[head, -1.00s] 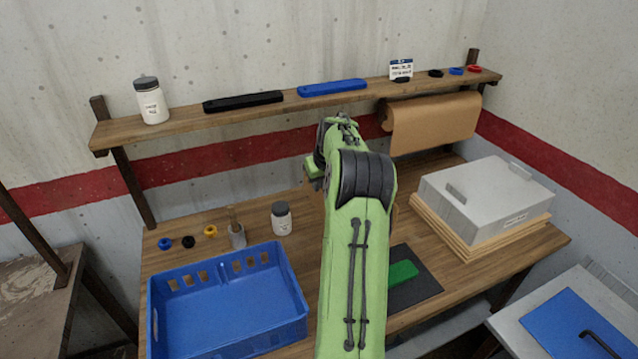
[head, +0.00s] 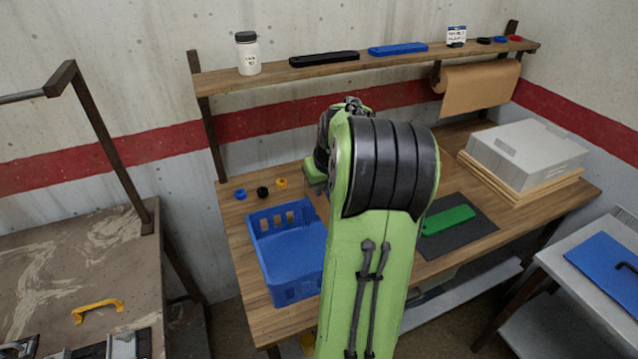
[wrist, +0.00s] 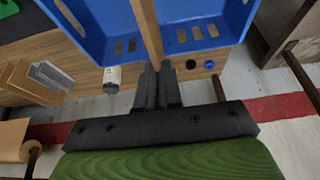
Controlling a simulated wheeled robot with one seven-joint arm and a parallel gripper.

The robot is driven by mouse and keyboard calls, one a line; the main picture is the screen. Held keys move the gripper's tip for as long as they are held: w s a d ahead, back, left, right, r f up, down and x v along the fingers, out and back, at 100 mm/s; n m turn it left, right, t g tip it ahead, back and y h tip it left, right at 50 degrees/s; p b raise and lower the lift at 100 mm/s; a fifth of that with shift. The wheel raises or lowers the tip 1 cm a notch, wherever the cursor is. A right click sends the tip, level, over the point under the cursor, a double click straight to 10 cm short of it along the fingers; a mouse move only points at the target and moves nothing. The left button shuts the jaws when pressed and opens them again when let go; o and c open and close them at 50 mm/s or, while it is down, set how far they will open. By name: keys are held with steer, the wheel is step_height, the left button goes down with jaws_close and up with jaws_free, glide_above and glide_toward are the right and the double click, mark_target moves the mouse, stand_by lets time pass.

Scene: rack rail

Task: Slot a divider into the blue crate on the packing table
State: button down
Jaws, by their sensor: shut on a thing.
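The blue crate (head: 262,272) stands on the packing table (head: 247,300), partly hidden by my arm in the head view. In the wrist view the crate (wrist: 90,28) fills the top, its slotted wall towards me. My gripper (wrist: 157,72) is shut on a thin wooden strip, the divider (wrist: 146,25), seen nearly edge-on. The divider reaches from the fingers across the crate in the picture. I cannot tell its height above the crate or whether it touches.
A green bar (head: 448,219) lies on a dark mat, with a grey box (head: 530,150) beyond. A shelf (head: 280,76) runs above the table's back; another table (head: 60,270) is at left.

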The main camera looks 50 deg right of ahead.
mark_target(321, 205)
step_height(321, 205, down, 7)
steer(key=b, duration=0.5)
steer(key=shift+a, duration=0.15)
stand_by(0.4)
step_height(321, 205, down, 8)
steer(key=b, duration=0.6)
steer(key=shift+r+b, duration=0.15)
steer(key=shift+b, duration=0.25)
stand_by(0.8)
steer(key=c, duration=1.2)
jaws_free()
